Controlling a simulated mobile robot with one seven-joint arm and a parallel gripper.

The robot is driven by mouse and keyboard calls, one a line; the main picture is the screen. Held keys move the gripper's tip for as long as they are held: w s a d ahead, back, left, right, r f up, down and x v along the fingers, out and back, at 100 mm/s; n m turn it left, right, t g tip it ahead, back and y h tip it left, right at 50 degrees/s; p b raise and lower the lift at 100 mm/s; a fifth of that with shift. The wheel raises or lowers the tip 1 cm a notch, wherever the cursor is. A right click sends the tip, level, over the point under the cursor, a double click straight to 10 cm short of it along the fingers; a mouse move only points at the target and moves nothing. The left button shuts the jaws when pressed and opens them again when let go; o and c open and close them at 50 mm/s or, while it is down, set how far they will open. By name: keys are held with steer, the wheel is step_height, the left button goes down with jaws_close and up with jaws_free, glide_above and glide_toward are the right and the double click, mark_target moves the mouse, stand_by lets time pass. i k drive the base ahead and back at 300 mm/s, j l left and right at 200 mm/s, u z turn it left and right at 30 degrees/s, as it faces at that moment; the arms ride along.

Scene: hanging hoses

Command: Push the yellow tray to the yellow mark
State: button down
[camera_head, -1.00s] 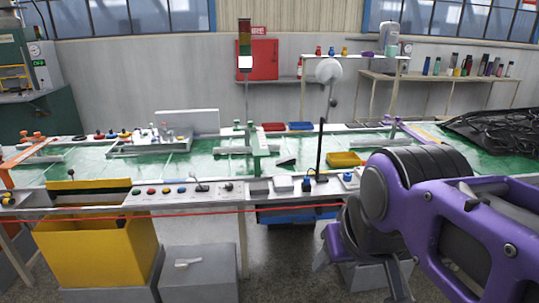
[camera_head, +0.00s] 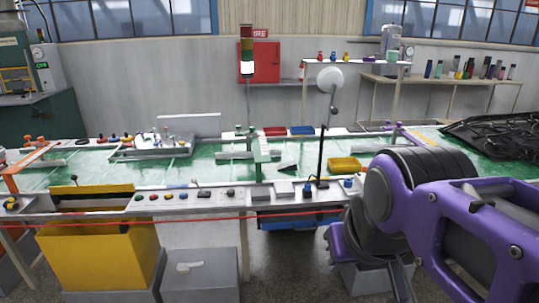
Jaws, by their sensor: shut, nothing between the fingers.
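The yellow tray (camera_head: 345,163) is a small, shallow, open tray lying on the green table top, right of the middle of the view. It sits just behind the front rail and to the right of a thin black post. I cannot make out the yellow mark clearly. My purple and black arm fills the lower right and bends down in front of the table. My gripper's fingers do not show. No part of my arm is seen touching the tray.
The long green table (camera_head: 205,172) has a front rail with buttons and a black post (camera_head: 321,155). A green upright (camera_head: 261,155) stands left of the tray. Red (camera_head: 275,131) and blue (camera_head: 302,130) trays lie behind. A yellow bin (camera_head: 95,258) stands below.

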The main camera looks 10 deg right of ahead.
mark_target(346, 164)
steer(key=i+l+z, duration=0.2)
steer(key=i+l, duration=0.2)
steer(key=i+l+z, duration=0.2)
steer(key=i+l, duration=0.15)
steer(key=i, duration=0.2)
steer(key=i+l+z, duration=0.2)
steer(key=i, duration=0.3)
